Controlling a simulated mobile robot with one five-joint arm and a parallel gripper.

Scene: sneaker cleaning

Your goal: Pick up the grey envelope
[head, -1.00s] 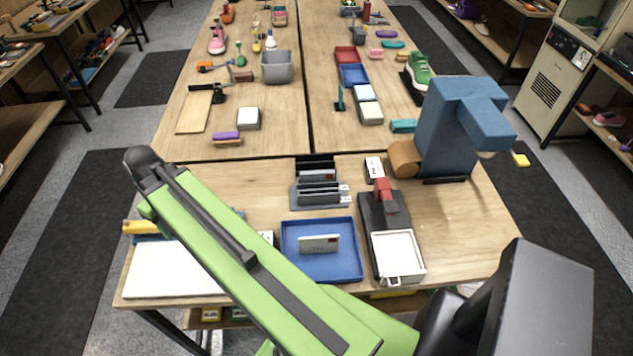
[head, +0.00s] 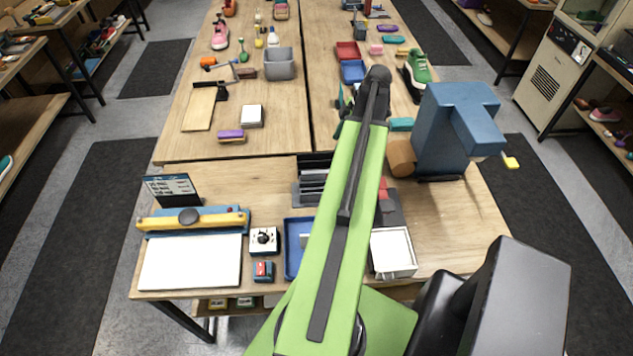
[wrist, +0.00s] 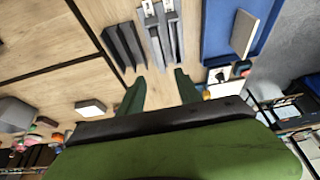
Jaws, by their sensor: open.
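A flat pale grey piece that looks like an envelope (wrist: 243,33) stands in the blue tray (wrist: 214,38) at the upper right of the wrist view. In the head view my arm covers most of the tray (head: 291,262) and the piece. I cannot tell for sure which piece is the grey envelope. My gripper (wrist: 160,82) is open and empty, its two green fingers apart and pointing toward the rack. My arm hides its jaws in the head view.
A white pad (head: 191,262) and a yellow-and-blue bar tool (head: 193,221) lie left. A white open box (head: 392,251) is right of my arm.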

